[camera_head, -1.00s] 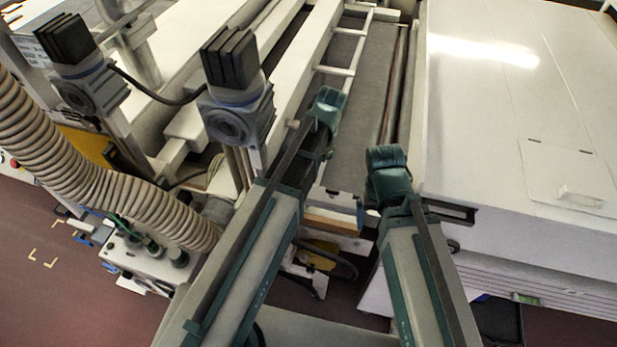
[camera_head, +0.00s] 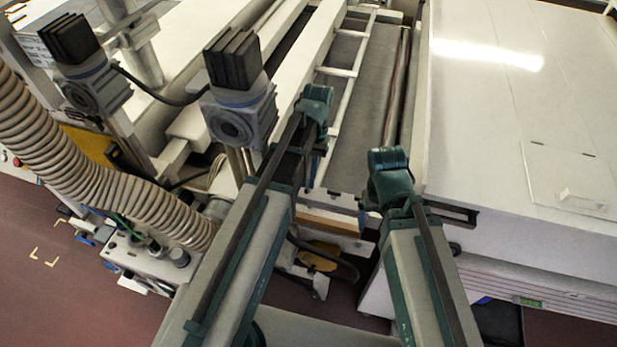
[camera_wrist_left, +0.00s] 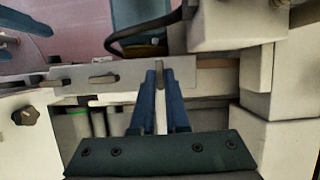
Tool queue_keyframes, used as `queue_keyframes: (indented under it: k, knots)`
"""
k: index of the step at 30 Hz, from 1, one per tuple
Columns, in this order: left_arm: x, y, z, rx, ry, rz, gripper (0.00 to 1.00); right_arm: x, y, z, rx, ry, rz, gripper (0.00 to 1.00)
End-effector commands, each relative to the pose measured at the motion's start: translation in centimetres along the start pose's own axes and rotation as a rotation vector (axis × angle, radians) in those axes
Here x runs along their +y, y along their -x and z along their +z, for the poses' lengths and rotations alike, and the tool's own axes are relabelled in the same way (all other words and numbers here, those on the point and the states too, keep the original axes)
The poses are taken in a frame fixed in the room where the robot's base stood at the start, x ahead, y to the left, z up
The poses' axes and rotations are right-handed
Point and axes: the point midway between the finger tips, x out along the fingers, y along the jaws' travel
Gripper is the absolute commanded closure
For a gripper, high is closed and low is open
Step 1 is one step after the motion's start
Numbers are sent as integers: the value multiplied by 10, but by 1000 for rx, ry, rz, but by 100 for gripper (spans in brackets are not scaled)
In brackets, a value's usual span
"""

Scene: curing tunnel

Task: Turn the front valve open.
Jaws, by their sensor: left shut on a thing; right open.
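In the left wrist view, the two blue fingers of my left gripper (camera_wrist_left: 160,74) are closed around a narrow pale grey strip (camera_wrist_left: 161,104). It looks like the handle of the front valve, though the valve's body cannot be made out. A flat grey bar with slots (camera_wrist_left: 100,77) lies just behind and left of the fingers. In the head view, my left arm reaches up and hides its gripper and the handle.
A dark knob (camera_wrist_left: 25,115) sits left in the wrist view. In the head view, a corrugated hose (camera_head: 90,165) and two motor units (camera_head: 240,110) stand left. A conveyor bed (camera_head: 365,105) runs ahead, with a large white housing (camera_head: 480,110) close on the right.

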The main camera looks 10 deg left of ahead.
Motion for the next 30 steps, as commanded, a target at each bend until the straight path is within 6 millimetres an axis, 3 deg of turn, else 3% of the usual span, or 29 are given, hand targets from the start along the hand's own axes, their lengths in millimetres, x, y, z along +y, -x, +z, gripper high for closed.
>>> queue_keyframes:
  k: [8,9,14,24,30]
  knots:
    - [0,0,-1,2,2,0,100,0,0,0,0,0,0,12]
    - [0,0,-1,2,2,0,86,0,0,0,0,0,0,12]
    - [0,0,-1,2,1,0,57,0,0,0,0,0,0,12]
    - [0,1,0,1,0,-1,57,0,1,0,0,0,0,12]
    - [0,12,0,0,0,-1,57,1,11,1,0,-1,0,12]
